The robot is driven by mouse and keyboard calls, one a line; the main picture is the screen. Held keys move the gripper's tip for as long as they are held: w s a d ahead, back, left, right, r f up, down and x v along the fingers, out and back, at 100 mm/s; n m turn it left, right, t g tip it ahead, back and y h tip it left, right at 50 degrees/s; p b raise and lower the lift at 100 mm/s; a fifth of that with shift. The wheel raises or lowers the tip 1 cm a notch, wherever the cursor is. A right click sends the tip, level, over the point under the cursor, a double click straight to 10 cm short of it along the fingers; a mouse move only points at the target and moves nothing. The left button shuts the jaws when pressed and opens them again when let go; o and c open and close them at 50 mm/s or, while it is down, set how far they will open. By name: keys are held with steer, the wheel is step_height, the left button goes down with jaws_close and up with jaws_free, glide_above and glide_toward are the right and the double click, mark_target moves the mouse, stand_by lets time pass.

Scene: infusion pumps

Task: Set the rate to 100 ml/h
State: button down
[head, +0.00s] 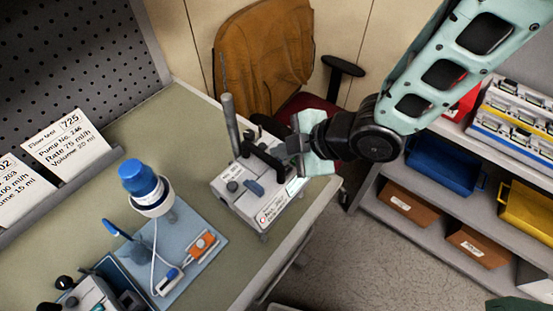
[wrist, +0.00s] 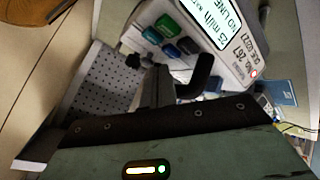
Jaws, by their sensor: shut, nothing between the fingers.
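The infusion pump (head: 239,190) stands on the bench near its front right edge, with a pole and black handle on it. In the wrist view the pump (wrist: 236,60) shows rotated, its lit display (wrist: 215,18) partly cut off; it reads what looks like "25 ml/h" and "NO LINE", though leading digits may be out of frame. Green, blue and dark keys (wrist: 167,27) sit beside the display. My gripper (head: 287,146) is shut and empty, above the pump's far right side, close to the black handle. Whether it touches the pump I cannot tell.
A blue-capped device (head: 139,178) stands on a blue mat with an orange clip, left of the pump. Cards (head: 66,142), one reading "Rate 75 ml/h", lean at the back. Another device (head: 90,296) is at lower left. A chair (head: 262,55) and shelves (head: 440,200) lie beyond.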

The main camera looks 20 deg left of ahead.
steer(key=shift+f, duration=0.15)
steer(key=shift+f+b, duration=0.3)
steer(key=shift+b, duration=0.25)
steer(key=shift+f+b, duration=0.45)
steer(key=shift+b, duration=0.05)
stand_by(0.5)
steer(key=shift+r, duration=0.15)
steer(key=shift+r+p, duration=0.6)
steer(key=shift+r, duration=0.15)
step_height(320, 180, up, 5)
steer(key=p, duration=0.3)
steer(key=shift+p, duration=0.3)
stand_by(2.4)
